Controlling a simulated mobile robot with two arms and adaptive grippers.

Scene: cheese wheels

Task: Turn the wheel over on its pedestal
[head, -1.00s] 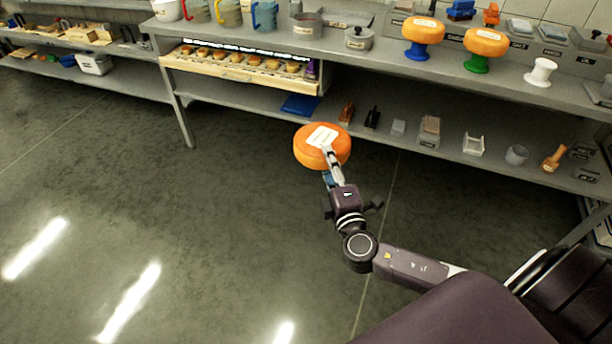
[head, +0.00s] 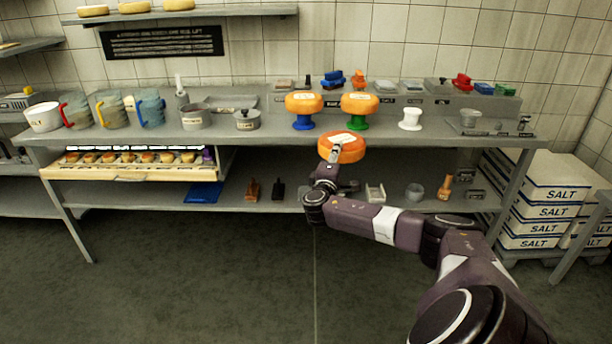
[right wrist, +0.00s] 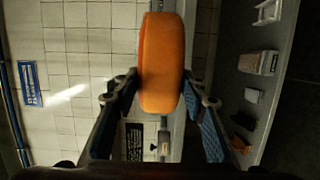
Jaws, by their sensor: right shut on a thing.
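My right gripper (head: 335,157) is shut on an orange cheese wheel (head: 343,147) with a white label facing up. It holds the wheel near the bench's front edge, in front of the pedestals. In the right wrist view the wheel (right wrist: 161,62) appears edge-on between the two fingers. An empty white pedestal (head: 410,119) stands on the bench, to the right of the held wheel. Two other labelled orange wheels rest on a blue pedestal (head: 303,123) and a green pedestal (head: 357,123). My left gripper is not in view.
The bench (head: 460,130) carries pots (head: 247,119) and jugs (head: 112,110) at left, and small coloured blocks along the back. A tray of small cheeses (head: 60,172) sits below. Salt boxes (head: 545,198) are stacked at right. The bench around the white pedestal has some free room.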

